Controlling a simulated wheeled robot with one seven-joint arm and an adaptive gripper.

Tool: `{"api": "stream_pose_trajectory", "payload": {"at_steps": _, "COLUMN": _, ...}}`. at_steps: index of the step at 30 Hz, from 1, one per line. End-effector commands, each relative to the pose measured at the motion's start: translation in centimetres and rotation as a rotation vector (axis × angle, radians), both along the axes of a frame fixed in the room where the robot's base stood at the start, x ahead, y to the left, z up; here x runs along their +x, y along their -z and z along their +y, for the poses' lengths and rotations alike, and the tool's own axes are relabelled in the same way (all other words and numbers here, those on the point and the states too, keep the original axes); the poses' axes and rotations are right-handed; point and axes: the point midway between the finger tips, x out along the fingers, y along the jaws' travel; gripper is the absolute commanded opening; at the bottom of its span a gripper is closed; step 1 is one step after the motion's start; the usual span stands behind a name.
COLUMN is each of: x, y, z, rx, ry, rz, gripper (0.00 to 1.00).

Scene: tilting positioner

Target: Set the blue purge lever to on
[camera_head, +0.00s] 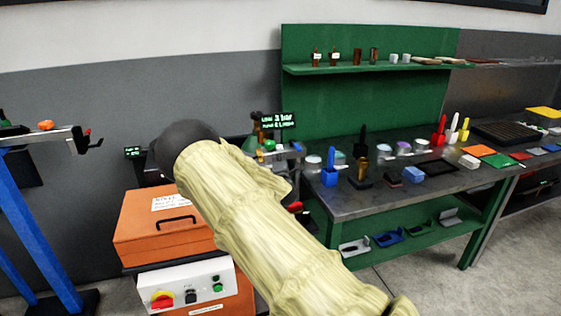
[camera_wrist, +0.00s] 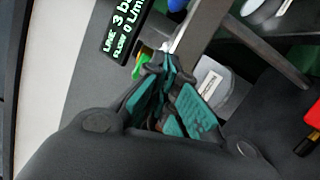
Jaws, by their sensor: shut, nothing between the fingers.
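My gripper (camera_wrist: 163,72) is shut and empty, with its teal-padded fingers together in the wrist view. A small blue part (camera_wrist: 177,4) shows at the top edge there, above a thin silvery rod; it may be the purge lever, but too little shows to tell its setting. The fingertips are close to the rod's lower end; I cannot tell whether they touch. A black display (camera_wrist: 125,25) beside them reads 3 bar and flow 0 L/min.
A green part (camera_wrist: 140,64) and a grey labelled block (camera_wrist: 213,82) flank the fingers. A red part (camera_wrist: 315,112) is at the right. In the head view, a workbench (camera_head: 325,207) with several tools stands right of my arm, and an orange box (camera_head: 140,235) stands left.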

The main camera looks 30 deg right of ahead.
Motion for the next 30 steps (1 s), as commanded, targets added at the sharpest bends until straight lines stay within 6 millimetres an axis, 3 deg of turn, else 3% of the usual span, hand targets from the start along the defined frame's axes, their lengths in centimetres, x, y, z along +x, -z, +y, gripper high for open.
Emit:
{"api": "stream_pose_trajectory", "payload": {"at_steps": 3, "x": 1.6, "y": -0.4, "z": -0.9, "rx": 0.000, "ry": 0.000, "rz": -0.001, "gripper": 0.00}}
{"api": "stream_pose_trajectory", "payload": {"at_steps": 12, "x": 0.7, "y": -0.9, "z": -3.9, "rx": 0.000, "ry": 0.001, "rz": 0.001, "gripper": 0.00}}
{"api": "stream_pose_trajectory", "payload": {"at_steps": 30, "x": 0.5, "y": -0.8, "z": -4.6, "rx": 0.000, "ry": -0.002, "rz": 0.000, "gripper": 0.00}}
